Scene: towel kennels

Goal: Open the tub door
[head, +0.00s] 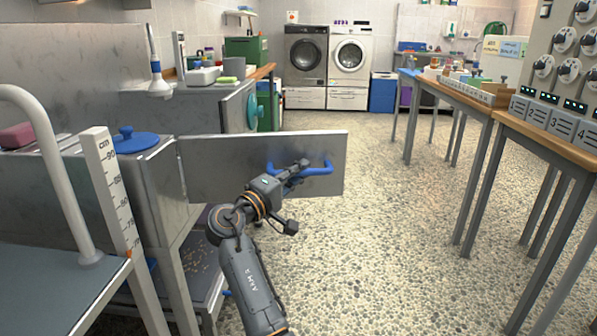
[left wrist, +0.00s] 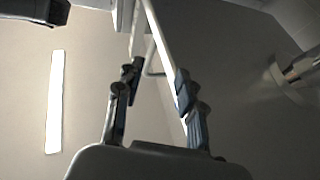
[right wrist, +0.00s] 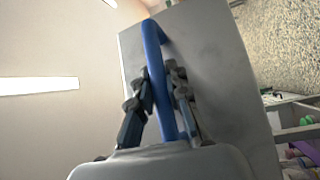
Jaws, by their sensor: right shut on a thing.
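The tub door (head: 225,165) is a flat grey metal panel. In the head view it stands swung out to the right from the grey metal tub (head: 165,195). Its blue bar handle (head: 318,170) is near its right end. My right gripper (head: 297,170) is on this handle. In the right wrist view the handle (right wrist: 153,45) passes between the two fingers of the right gripper (right wrist: 158,80), which are closed around it. My left gripper (left wrist: 157,88) shows only in the left wrist view, with its fingers apart and a pale edge of something behind them.
A white measuring post (head: 105,185) and curved grey rail (head: 50,150) stand at the left front. A blue lid (head: 135,140) lies on the tub's top. Tables (head: 560,150) line the right side. The speckled floor (head: 400,230) between is clear.

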